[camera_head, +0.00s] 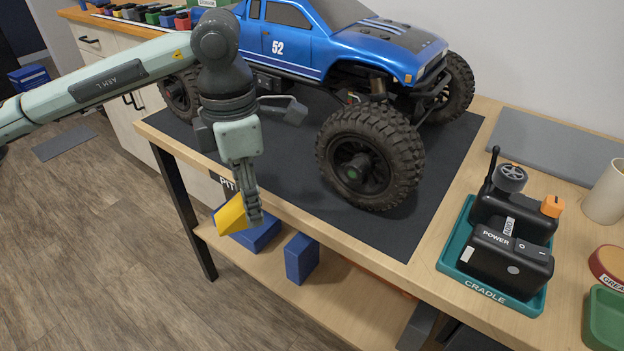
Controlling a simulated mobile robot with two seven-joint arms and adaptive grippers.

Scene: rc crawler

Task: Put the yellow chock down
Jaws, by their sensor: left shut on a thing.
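My left gripper (250,212) points down in front of the table's near edge. It is shut on the yellow chock (231,214), a wedge held tilted at its fingertips. The chock appears in front of a blue block (258,237) on the lower shelf (325,308); I cannot tell whether it touches anything there. My gripper hides part of the chock and part of the shelf label. My right gripper is not in view.
The blue crawler (350,45) stands on the dark mat (440,180). A second blue block (301,258) is on the shelf, with bare wood around it. The teal cradle (450,262) with a black controller (510,262) is at right, near a cup (606,195).

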